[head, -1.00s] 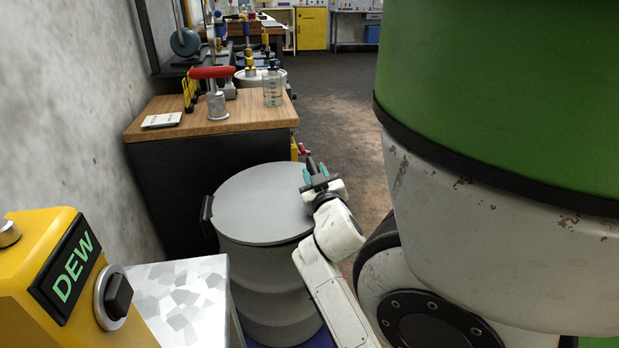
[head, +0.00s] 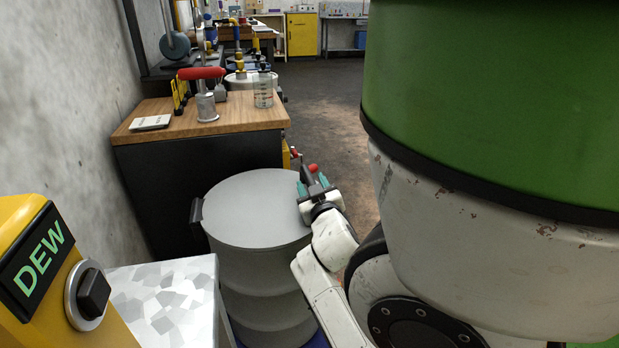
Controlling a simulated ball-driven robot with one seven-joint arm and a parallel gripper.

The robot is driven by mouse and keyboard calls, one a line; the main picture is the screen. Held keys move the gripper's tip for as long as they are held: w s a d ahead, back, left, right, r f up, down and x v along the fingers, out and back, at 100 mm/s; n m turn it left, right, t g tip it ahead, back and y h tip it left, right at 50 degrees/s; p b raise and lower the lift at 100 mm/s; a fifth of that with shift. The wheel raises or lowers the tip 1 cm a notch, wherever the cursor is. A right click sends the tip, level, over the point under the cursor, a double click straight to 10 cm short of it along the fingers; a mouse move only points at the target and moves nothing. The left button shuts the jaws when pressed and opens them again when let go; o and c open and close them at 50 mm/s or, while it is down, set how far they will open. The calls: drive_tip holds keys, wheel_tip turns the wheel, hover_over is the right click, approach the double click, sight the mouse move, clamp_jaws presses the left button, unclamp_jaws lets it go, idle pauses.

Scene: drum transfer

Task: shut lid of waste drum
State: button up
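A dark bracket (head: 196,212) sits at the lid's left edge.
A wooden-topped bench (head: 200,115) with a red-handled tool (head: 203,92) and a glass jar (head: 263,90) stands behind the drum. A yellow DEW unit (head: 60,280) and a speckled metal surface (head: 165,295) are at left front. Open floor (head: 335,100) lies behind right.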

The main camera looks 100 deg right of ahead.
drive_tip(key=shift+o, duration=0.2)
drive_tip(key=shift+f, duration=0.1)
drive_tip(key=shift+s+a, duration=0.1)
drive_tip(key=shift+a, duration=0.3)
drive_tip(key=s+a+b, duration=0.1)
drive_tip(key=a, duration=0.8)
drive_tip(key=shift+s+a, duration=0.15)
drive_tip(key=shift+a, duration=0.25)
